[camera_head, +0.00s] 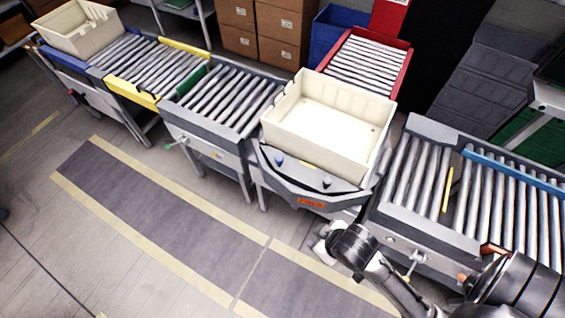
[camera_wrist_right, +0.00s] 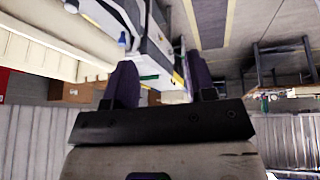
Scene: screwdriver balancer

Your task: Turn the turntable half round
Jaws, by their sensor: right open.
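The turntable (camera_head: 285,178) stands in the middle of the conveyor line, with a grey curved front, an orange label, a blue knob (camera_head: 279,160) and a black knob (camera_head: 327,182). An empty cream crate (camera_head: 325,150) sits on top of it and hides its rollers. My right gripper (camera_head: 323,243) is just below and in front of the turntable's right front, apart from the knobs as far as I can tell. In the right wrist view my right gripper (camera_wrist_right: 162,88) has its two dark fingers spread with nothing between them. The crate wall (camera_wrist_right: 45,40) and blue knob (camera_wrist_right: 122,39) lie beyond it. My left gripper is out of view.
Roller conveyors adjoin the turntable: a grey one (camera_head: 215,135) at left, a red-sided one (camera_head: 404,65) behind, and another (camera_head: 385,222) at right with a yellow bar (camera_head: 447,190). Another cream crate (camera_head: 80,27) stands far left. The floor in front is clear.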

